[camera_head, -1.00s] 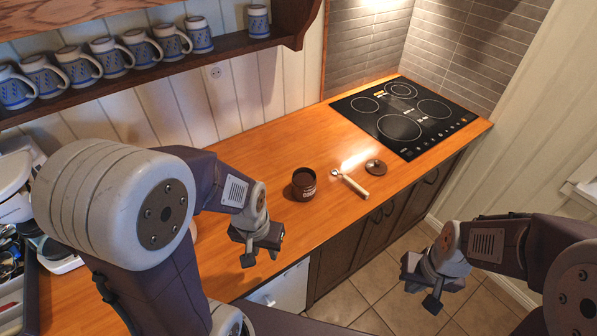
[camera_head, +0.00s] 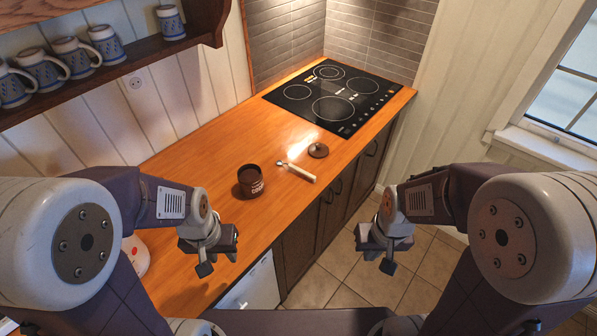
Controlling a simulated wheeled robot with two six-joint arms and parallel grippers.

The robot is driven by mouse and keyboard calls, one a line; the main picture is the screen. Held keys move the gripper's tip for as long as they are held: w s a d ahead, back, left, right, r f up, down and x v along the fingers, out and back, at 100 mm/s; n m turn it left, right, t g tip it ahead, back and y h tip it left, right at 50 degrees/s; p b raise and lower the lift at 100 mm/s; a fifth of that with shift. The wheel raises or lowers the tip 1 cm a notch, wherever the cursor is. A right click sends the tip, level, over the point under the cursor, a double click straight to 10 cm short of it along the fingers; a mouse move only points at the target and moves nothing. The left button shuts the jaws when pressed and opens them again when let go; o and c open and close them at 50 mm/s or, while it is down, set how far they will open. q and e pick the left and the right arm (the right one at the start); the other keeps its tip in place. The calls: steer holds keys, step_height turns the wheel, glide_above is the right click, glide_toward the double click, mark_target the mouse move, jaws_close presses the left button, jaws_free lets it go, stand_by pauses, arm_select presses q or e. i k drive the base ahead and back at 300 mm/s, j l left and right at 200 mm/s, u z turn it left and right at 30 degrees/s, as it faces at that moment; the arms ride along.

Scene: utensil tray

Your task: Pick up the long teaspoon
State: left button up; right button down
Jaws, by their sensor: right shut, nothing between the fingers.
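The long teaspoon (camera_head: 300,173) lies on the wooden counter. Its pale handle points toward the counter's front edge and its metal bowl points left, toward a brown coffee canister (camera_head: 251,182). My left gripper (camera_head: 220,254) hangs in front of and below the canister, apart from the spoon; I cannot tell whether its jaws are open. My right gripper (camera_head: 377,251) is shut and empty, over the floor to the right of the counter, apart from the spoon.
A round dark lid (camera_head: 318,150) lies just behind the spoon. A black cooktop (camera_head: 335,96) is set in the counter (camera_head: 203,151) beyond. Blue mugs stand on a wall shelf (camera_head: 120,75) at upper left. A window (camera_head: 571,100) is at right. The counter left of the canister is clear.

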mark_target(312, 177)
steer(key=k+j+u, duration=0.1)
steer(key=u, duration=0.25)
steer(key=j+u, duration=0.3)
steer(key=i+l+u, duration=0.2)
steer(key=l+u, duration=0.2)
steer(key=l, duration=0.3)
steer(key=i+l+u, duration=0.1)
steer(key=l+u, duration=0.25)
steer(key=l, duration=0.35)
steer(key=l+u, duration=0.4)
steer(key=l, duration=0.3)
steer(key=k+l+u, duration=0.15)
steer(key=l+u, duration=0.25)
steer(key=l, duration=0.35)
